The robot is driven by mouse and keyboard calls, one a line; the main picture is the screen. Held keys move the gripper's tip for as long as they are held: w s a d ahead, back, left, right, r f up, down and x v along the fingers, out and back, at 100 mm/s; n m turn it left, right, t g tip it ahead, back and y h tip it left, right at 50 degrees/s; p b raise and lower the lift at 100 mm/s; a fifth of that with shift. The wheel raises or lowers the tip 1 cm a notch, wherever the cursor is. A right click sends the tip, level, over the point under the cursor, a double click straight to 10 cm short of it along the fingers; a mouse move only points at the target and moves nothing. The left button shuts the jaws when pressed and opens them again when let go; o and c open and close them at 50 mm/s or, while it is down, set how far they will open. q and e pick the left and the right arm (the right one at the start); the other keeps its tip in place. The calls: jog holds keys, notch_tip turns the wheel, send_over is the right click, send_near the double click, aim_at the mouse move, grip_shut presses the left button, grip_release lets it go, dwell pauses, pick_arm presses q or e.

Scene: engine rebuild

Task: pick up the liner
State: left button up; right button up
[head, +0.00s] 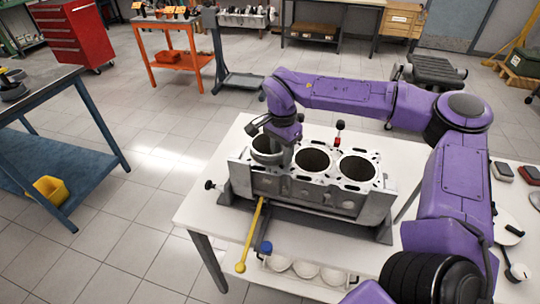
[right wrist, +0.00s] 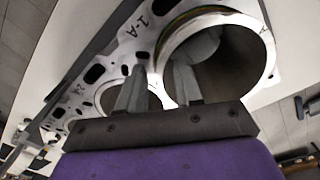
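The engine block (head: 290,185) stands on the white table with its bores facing up. A grey ring-shaped liner (head: 262,157) stands a little proud of the block's leftmost bore. In the right wrist view the liner's pale rim (right wrist: 267,55) surrounds a dark opening. My right gripper (head: 285,143) points down at the liner's right side. Its two fingers (right wrist: 160,72) are apart, one over the opening and one outside the rim, with a visible gap between them. I cannot tell whether either finger touches the rim. My left gripper is not in view.
The block's other bores (head: 357,168) are open. A red-tipped black pin (head: 339,132) rises behind the block.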

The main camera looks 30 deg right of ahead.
jog(key=c, duration=0.5)
jog(key=shift+w, duration=0.1)
grip_shut()
dwell(0.7)
